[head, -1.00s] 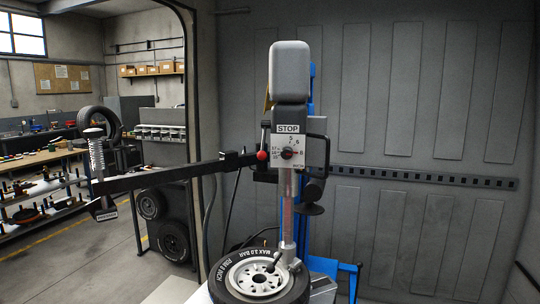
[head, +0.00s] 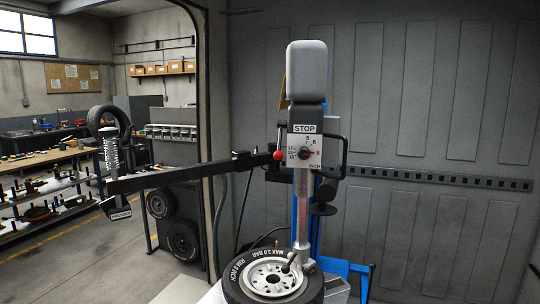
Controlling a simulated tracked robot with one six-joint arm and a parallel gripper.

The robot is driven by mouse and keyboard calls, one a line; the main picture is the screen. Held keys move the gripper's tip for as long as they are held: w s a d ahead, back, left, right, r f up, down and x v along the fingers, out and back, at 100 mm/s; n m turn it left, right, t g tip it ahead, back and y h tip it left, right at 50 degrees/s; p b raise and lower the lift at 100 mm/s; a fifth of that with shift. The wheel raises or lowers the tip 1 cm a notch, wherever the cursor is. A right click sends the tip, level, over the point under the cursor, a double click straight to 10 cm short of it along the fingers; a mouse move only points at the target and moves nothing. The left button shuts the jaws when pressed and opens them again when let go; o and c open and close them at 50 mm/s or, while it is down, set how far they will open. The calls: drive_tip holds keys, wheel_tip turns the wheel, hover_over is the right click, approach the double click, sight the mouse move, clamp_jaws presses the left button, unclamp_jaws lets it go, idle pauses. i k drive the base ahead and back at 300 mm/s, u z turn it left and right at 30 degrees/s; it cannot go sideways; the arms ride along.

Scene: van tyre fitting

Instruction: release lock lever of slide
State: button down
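A tyre machine stands in the middle of the head view. Its upright metal shaft (head: 303,205) comes down from a grey head (head: 307,72) and a panel marked STOP (head: 305,150). A small lever with a red ball knob (head: 278,155) sits at the panel's left side. A black loop-shaped handle (head: 344,160) is at its right. The frames do not show which is the slide's lock lever, or whether the slide is locked. A long black horizontal arm (head: 185,174) reaches left from the panel. My gripper is not in view.
A small tyre on a light rim (head: 272,278) lies flat below the shaft. A spring-wrapped post (head: 112,160) stands at the black arm's left end. The van's grey wall (head: 450,110) is close behind. The workshop floor (head: 190,275) shows clear at lower left.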

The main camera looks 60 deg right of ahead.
sight(278, 154)
drive_tip(key=u, duration=0.05)
drive_tip(key=i, duration=1)
drive_tip(key=z, duration=0.05)
